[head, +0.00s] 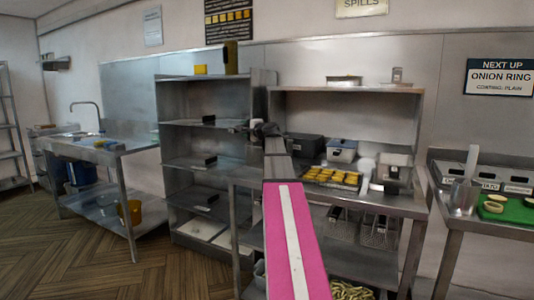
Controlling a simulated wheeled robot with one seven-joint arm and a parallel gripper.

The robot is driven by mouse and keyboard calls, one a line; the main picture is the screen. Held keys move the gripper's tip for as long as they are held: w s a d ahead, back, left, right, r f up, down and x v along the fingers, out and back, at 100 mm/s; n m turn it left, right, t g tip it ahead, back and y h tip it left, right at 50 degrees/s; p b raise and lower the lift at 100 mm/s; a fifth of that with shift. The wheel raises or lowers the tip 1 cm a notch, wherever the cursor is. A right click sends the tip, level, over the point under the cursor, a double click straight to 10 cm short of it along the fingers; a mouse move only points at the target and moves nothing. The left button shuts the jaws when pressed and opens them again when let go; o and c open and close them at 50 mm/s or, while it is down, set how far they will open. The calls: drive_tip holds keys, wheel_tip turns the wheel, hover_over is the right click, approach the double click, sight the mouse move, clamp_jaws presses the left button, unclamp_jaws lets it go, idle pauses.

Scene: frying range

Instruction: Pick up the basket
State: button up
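Two wire fry baskets show below the counter's front edge. The right basket (379,236) has visible mesh. The left basket (341,221) is darker and partly behind my pink arm. I cannot tell which one the task means, or how they are held up. My gripper (240,128) is small and dark at the far end of my arm, in front of the shelf rack. It is above and left of the baskets and apart from them. Its fingers are too small to tell whether they are open or shut.
The steel counter (405,206) holds a tray of golden pieces (332,178) and metal containers (393,172). Pale stringy food (350,291) lies below the baskets. A side table (455,221) with a green board (512,210) stands right. Open floor (60,255) lies left.

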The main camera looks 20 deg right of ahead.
drive_tip(key=shift+w+a, duration=0.1)
drive_tip(key=shift+w, duration=0.45)
clamp_jaws()
drive_tip(key=shift+r, duration=0.15)
drive_tip(key=shift+r, duration=1.75)
drive_tip(key=shift+s+a+r, duration=0.1)
drive_tip(key=shift+a+r, duration=0.15)
drive_tip(key=shift+r, duration=0.05)
drive_tip(key=s+a+r, duration=0.1)
drive_tip(key=a+r, duration=0.5)
drive_tip(key=a, duration=0.5)
drive_tip(key=shift+s+r, duration=0.3)
drive_tip(key=shift+s, duration=0.2)
